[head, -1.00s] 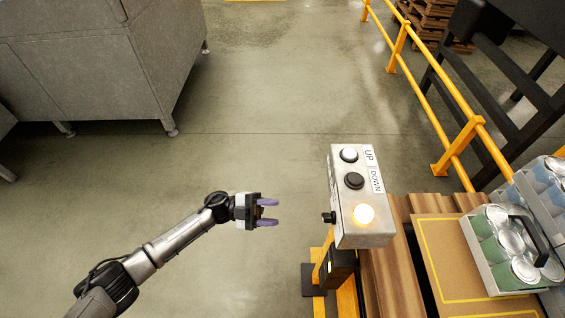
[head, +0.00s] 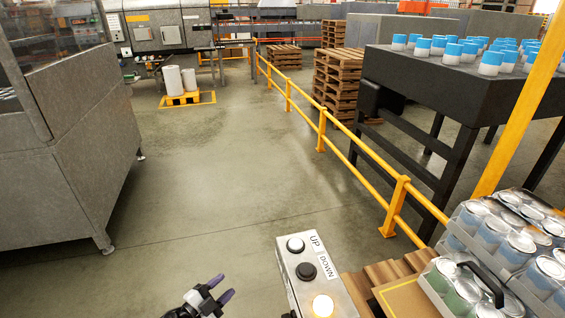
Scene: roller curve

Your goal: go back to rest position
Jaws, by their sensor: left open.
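My left gripper (head: 222,291) shows at the bottom edge of the head view, with its two purple fingers apart and nothing between them. It is just left of the grey control box (head: 310,270) and apart from it. The box carries a white button (head: 295,244) and a black button (head: 306,270) labelled UP and DOWN, and a lit yellowish button (head: 323,305). My left arm is mostly cut off by the lower edge. My right gripper is not in view.
A grey machine cabinet (head: 60,190) stands at the left. A yellow railing (head: 358,148) runs along the right. Packs of cans (head: 505,245) and a wooden pallet (head: 375,272) are at the lower right. A dark table (head: 440,85) holds blue-and-white containers. The middle floor is clear.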

